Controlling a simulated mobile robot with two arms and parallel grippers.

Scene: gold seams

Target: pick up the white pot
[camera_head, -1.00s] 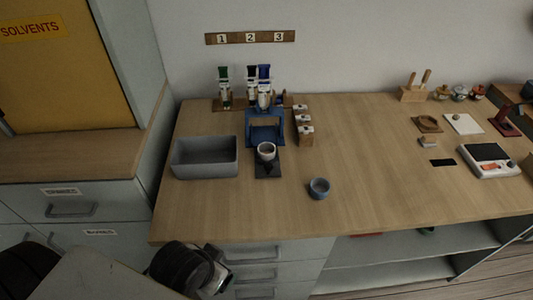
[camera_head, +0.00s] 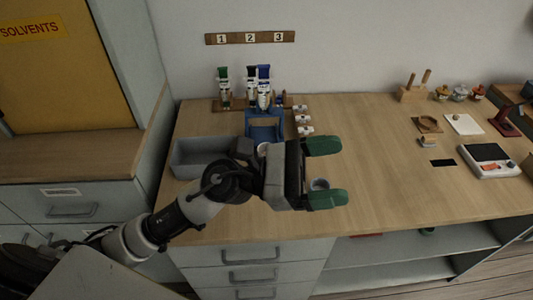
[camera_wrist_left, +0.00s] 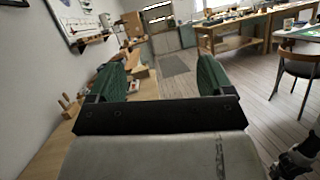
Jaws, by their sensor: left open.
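The white pot (camera_head: 263,148) stands on a dark stand in front of the blue frame; most of it is hidden behind my left arm, with only a pale part showing. A blue-grey cup (camera_head: 319,184) stands on the bench and shows between the green fingers of my left gripper (camera_head: 327,173). My left gripper is open and held over the bench, pointing right, with the white pot behind its wrist in the picture. In the left wrist view the open fingers (camera_wrist_left: 162,75) have nothing between them.
A grey bin (camera_head: 186,158) stands left of the blue frame (camera_head: 265,122). Bottles with green and blue caps (camera_head: 263,95) stand behind it. A scale (camera_head: 488,160) and small items are at the right. The bench middle (camera_head: 380,190) is clear.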

